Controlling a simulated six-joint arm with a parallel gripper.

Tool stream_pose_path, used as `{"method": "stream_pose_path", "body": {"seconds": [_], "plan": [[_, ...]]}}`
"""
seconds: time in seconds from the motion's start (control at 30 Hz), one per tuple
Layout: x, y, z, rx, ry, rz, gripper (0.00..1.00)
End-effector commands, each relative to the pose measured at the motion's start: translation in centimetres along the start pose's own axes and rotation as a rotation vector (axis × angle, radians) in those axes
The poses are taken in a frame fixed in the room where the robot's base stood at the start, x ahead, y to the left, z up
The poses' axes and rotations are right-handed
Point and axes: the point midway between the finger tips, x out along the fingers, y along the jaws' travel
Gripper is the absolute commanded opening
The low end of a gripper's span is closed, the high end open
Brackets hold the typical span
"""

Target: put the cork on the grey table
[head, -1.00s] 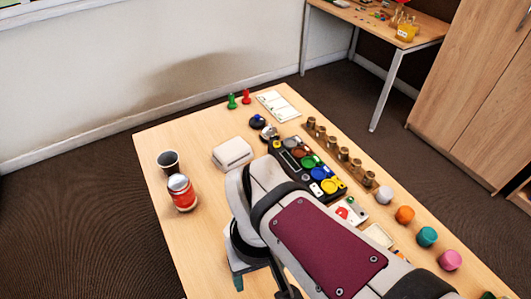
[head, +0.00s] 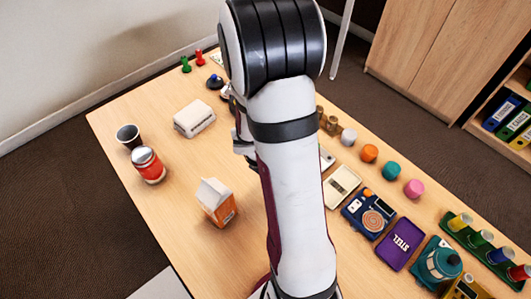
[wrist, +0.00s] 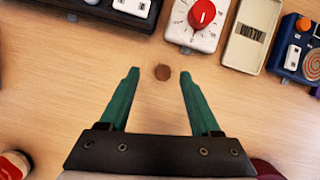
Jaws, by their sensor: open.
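A small brown round piece, which looks like the cork (wrist: 162,72), lies on the wooden table in the wrist view. My gripper (wrist: 160,74) is open, with its green fingertips to either side of the cork in the picture. I cannot tell how far above it they are. Nothing is held. In the head view my arm hides the cork and most of the gripper. A pale grey surface (head: 160,286) shows at the lower left edge of the head view, beyond the wooden table; it may be the grey table.
The wooden table (head: 115,110) carries a milk carton (head: 217,203), a red jar (head: 148,166), a dark cup (head: 128,136) and a white box (head: 194,118). A dial timer (wrist: 199,22) and a label plate (wrist: 251,42) lie beyond the cork.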

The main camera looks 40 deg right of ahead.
Motion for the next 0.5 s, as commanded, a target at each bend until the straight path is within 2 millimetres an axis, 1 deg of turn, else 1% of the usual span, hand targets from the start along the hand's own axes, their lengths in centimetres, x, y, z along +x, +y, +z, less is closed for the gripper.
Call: {"method": "stream_pose_path", "body": {"seconds": [0.2, 0.3, 0.5], "plan": [[3.3, -0.6, -0.6, -0.001, 0.003, -0.005, 0.64], [4.3, -0.5, -0.5, 0.000, 0.002, -0.003, 0.64], [4.6, -0.5, -0.5, 0.001, 0.001, 0.000, 0.64]]}}
